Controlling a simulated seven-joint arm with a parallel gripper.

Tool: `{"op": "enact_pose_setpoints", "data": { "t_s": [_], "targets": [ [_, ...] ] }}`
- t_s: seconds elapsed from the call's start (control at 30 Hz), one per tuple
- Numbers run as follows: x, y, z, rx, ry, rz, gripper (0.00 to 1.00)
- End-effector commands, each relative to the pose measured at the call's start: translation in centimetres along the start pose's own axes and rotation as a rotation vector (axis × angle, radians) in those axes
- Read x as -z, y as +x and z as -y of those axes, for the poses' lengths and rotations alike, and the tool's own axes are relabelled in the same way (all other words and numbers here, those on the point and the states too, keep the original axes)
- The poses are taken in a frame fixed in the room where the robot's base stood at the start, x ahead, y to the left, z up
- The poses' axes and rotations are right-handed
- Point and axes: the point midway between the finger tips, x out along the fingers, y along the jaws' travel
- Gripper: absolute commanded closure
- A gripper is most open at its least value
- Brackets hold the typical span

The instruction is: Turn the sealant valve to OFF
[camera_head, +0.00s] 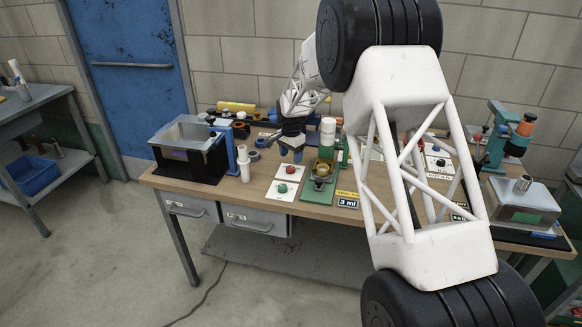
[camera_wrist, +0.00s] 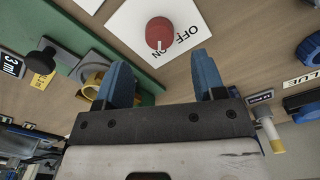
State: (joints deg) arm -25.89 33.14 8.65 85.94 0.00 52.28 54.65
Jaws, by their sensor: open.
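A red round knob (camera_wrist: 159,33) sits on a white square plate (camera_wrist: 125,22) marked OFF and ON in the wrist view. ON is at the knob's edge nearest my gripper, and OFF is to its right. In the head view a red knob (camera_head: 290,169) and a green knob (camera_head: 283,188) sit on white plates near the table's front. Which one is the sealant valve cannot be read. My gripper (camera_head: 291,155) has blue fingers, open and empty, above the red knob. In the wrist view the fingertips (camera_wrist: 160,62) are apart, just short of the knob.
A green fixture with a brass-coloured part (camera_head: 320,180) stands right of the plates. A white-and-green bottle (camera_head: 327,138) stands behind it. A clear-walled tank (camera_head: 187,148) is at the left. A green press (camera_head: 497,140) stands at the far right.

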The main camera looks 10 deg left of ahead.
Motion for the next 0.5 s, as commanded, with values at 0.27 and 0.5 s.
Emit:
{"op": "enact_pose_setpoints", "data": {
  "t_s": [0.27,0.5],
  "targets": [
    [0.0,3.4,0.0,0.000,0.000,0.000,0.37],
    [0.0,5.2,0.0,0.000,0.000,0.000,0.37]
  ]
}}
